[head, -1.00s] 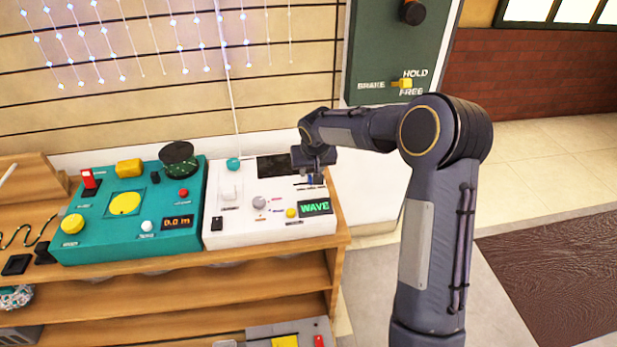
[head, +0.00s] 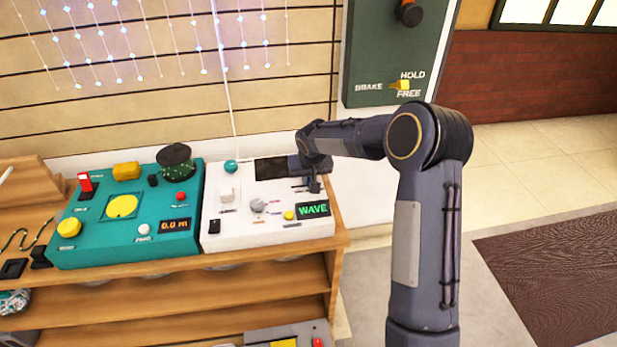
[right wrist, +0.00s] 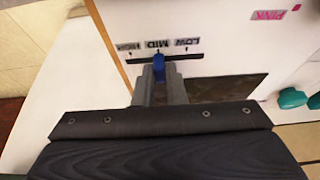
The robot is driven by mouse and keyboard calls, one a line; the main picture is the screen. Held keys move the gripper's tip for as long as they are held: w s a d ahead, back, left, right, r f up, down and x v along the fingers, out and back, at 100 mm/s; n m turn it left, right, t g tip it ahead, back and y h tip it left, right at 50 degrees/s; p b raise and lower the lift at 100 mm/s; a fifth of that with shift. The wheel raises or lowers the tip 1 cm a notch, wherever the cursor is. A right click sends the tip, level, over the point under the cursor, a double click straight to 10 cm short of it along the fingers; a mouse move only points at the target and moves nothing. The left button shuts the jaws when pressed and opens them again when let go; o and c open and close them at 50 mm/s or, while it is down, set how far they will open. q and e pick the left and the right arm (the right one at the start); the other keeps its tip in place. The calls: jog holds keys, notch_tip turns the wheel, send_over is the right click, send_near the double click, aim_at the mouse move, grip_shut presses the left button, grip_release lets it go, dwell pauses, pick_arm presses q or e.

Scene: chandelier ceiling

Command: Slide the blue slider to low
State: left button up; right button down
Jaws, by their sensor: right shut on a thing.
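The blue slider (right wrist: 158,64) stands in a dark slot in the right wrist view, level with the MID label (right wrist: 157,44). The LOW label (right wrist: 192,42) is to its right in that view and the HIGH label (right wrist: 128,47) to its left. My right gripper (right wrist: 159,82) is shut on the blue slider, a finger on each side of it. In the head view my right gripper (head: 314,185) is down at the right part of the white console (head: 265,233) and hides the slider. My left gripper is not in view.
The white console has a dark screen, a grey knob (head: 258,205), a yellow button (head: 289,215) and a WAVE display (head: 313,209). A teal console (head: 95,240) stands to its left on the wooden shelf unit (head: 150,300). A green panel (head: 385,60) rises behind.

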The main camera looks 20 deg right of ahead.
aim_at(296, 184)
jog(key=a, duration=0.1)
jog(key=a+b, duration=0.1)
jog(key=shift+w+a+f, duration=0.1)
jog(key=shift+w+a, duration=0.35)
jog(key=shift+a, duration=0.25)
jog(key=c, duration=1.5)
grip_release()
jog(key=shift+a, duration=0.1)
jog(key=shift+r, duration=0.2)
